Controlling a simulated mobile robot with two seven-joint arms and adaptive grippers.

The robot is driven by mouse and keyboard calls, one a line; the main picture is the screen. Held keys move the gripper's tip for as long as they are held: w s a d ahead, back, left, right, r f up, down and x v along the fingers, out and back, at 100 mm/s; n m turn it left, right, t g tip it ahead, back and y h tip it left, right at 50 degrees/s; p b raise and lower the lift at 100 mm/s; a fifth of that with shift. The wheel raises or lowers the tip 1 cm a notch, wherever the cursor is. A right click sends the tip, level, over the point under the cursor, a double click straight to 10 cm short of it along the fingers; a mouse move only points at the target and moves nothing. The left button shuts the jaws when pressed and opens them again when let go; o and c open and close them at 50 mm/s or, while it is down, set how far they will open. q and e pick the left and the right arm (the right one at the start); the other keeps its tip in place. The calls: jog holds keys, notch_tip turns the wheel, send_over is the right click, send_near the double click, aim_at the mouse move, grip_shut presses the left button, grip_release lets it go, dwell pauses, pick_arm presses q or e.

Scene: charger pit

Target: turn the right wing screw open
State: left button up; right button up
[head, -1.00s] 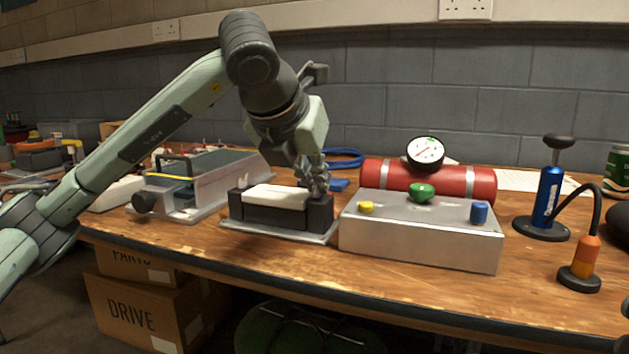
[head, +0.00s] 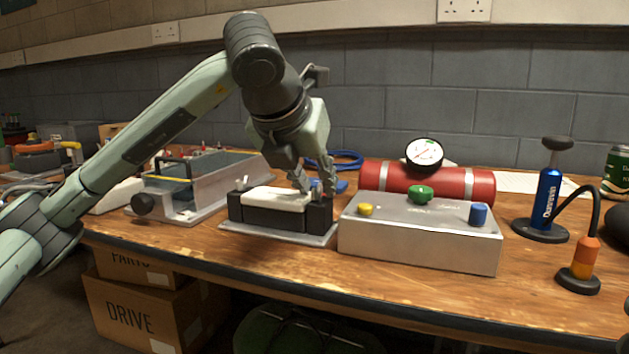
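A black clamp block (head: 275,215) with a white bar (head: 276,198) across its top sits on a grey base plate (head: 262,234) on the bench. The left wing screw (head: 242,183) stands small and pale at the block's left end. My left gripper (head: 315,192) is over the block's right end, pointing down, with its two fingers spread apart. The right wing screw is at that end, between or behind the fingers, and I cannot make out its angle clearly. My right gripper is not in view.
A silver box (head: 420,240) with yellow, green and blue knobs stands close on the right. Behind it lies a red cylinder (head: 455,184) with a gauge (head: 424,153). A grey tray (head: 215,182) with a black knob is on the left. A blue pump (head: 547,197) stands far right.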

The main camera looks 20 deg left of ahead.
pick_arm(q)
jog(key=v, duration=1.2)
